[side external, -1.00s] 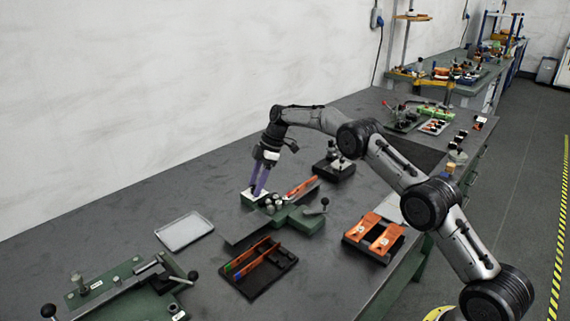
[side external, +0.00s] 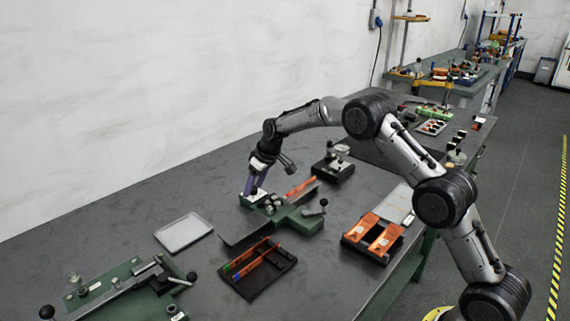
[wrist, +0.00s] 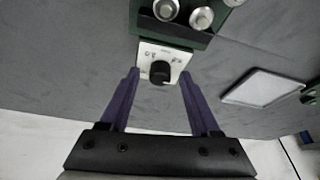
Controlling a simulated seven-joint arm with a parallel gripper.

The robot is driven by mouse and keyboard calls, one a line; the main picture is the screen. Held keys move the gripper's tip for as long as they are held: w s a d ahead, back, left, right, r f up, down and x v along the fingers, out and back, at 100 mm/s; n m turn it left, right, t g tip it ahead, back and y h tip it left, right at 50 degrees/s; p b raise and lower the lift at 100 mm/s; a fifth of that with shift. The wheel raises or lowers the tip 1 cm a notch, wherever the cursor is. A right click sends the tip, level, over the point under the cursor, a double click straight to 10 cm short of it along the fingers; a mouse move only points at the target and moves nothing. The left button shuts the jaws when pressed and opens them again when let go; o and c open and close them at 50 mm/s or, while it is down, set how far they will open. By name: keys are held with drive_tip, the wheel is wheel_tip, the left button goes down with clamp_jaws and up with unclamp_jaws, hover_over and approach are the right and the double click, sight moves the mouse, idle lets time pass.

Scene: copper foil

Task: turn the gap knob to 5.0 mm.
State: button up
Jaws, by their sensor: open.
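The gap knob (wrist: 160,72) is a small black round knob on a white dial plate (wrist: 174,55) with printed marks too small to read surely. The plate is fixed to the end of a green machine (side external: 293,216). My gripper (wrist: 159,76) has two purple fingers, open, one on each side of the knob with space between them and it in the wrist view. In the side view my gripper (side external: 250,194) points down at the plate, and its fingers hide the knob there.
A grey tray (side external: 184,233) lies to the left. A black tray (side external: 258,268) with coloured-ended strips lies in front of the machine, and an orange-topped block (side external: 373,234) to its right. A black-based fixture (side external: 333,169) stands behind. Metal posts (wrist: 200,18) rise close beyond the plate.

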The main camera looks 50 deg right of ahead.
drive_tip(key=m+h, duration=0.1)
drive_tip(key=m, duration=0.3)
drive_tip(key=m+h, duration=0.1)
drive_tip(key=m, duration=0.2)
drive_tip(key=shift+a+h, duration=0.25)
drive_tip(key=shift+h, duration=0.05)
drive_tip(key=shift+r+m, duration=0.25)
drive_tip(key=shift+m, duration=0.15)
drive_tip(key=w+v, duration=0.1)
drive_tip(key=v, duration=1.3)
drive_tip(key=s+d+f+m+g+y, duration=0.1)
drive_tip(key=s+d+m+g+y, duration=0.1)
drive_tip(key=s+d+m, duration=0.4)
drive_tip(key=s+a+m+y, duration=0.1)
drive_tip(key=m, duration=0.1)
drive_tip(key=s+a+m+g+y, duration=0.1)
drive_tip(key=m+y, duration=0.1)
drive_tip(key=m, duration=0.1)
drive_tip(key=s+a+m+y, duration=0.1)
drive_tip(key=a+m, duration=0.1)
drive_tip(key=m, duration=0.1)
drive_tip(key=shift+s+r, duration=0.1)
drive_tip(key=shift+r, duration=0.25)
drive_tip(key=shift+g+y, duration=0.3)
